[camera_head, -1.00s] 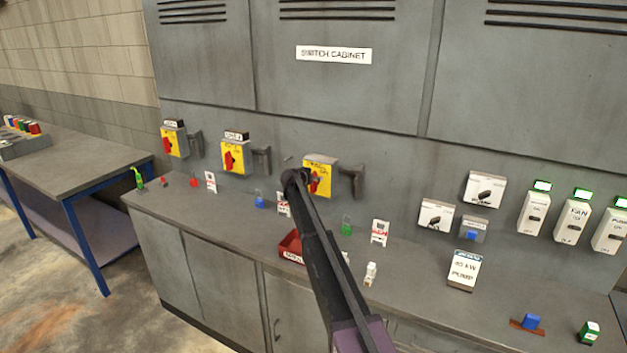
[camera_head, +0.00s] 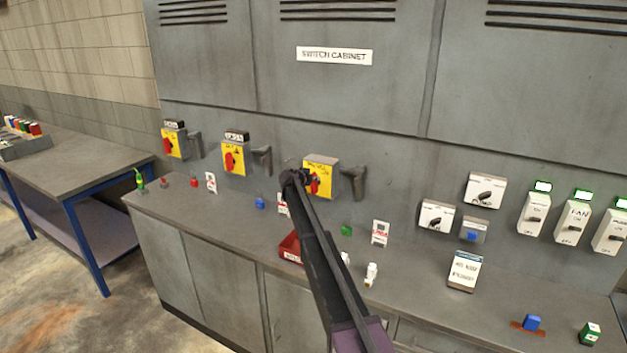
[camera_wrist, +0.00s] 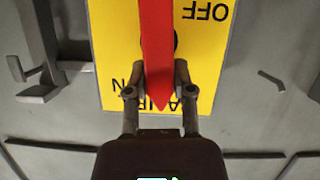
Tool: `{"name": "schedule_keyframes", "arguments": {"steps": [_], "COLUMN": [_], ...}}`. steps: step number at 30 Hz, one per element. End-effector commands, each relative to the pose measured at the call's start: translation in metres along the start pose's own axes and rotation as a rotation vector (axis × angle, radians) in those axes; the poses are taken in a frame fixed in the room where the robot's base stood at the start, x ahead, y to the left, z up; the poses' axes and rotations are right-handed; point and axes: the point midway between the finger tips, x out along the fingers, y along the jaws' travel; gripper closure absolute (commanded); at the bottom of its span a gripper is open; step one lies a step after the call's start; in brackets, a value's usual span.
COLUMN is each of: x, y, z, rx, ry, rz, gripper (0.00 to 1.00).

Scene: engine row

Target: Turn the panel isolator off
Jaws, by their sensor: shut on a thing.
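The isolator has a yellow plate (camera_head: 323,165) on a grey box, the rightmost of three such isolators on the cabinet front. Its red handle (camera_wrist: 157,30) stands upright in the wrist view, its pointed end toward my gripper. The plate shows upside down there, with OFF at upper right and ON at lower left; the name on it is partly covered. My gripper (camera_wrist: 159,72) is shut on the red handle, one finger on each side. In the head view my gripper (camera_head: 298,178) is at the plate's left side and hides part of the handle.
Two similar isolators (camera_head: 233,157) (camera_head: 173,142) are to the left. A grey lever (camera_head: 354,180) stands close on the right. Below, the bench top holds a red tray (camera_head: 290,246), tags (camera_head: 380,232) and small padlocks (camera_head: 260,202). Switches (camera_head: 436,214) are further right.

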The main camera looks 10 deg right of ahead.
Motion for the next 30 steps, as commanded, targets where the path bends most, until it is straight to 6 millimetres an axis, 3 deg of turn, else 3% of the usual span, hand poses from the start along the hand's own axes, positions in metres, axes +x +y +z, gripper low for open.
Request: {"name": "schedule_keyframes", "arguments": {"steps": [30], "x": [0.007], "y": [-0.023], "z": [0.015], "rx": [-0.823], "ry": [-0.005], "rz": [0.343], "gripper": [1.0]}}
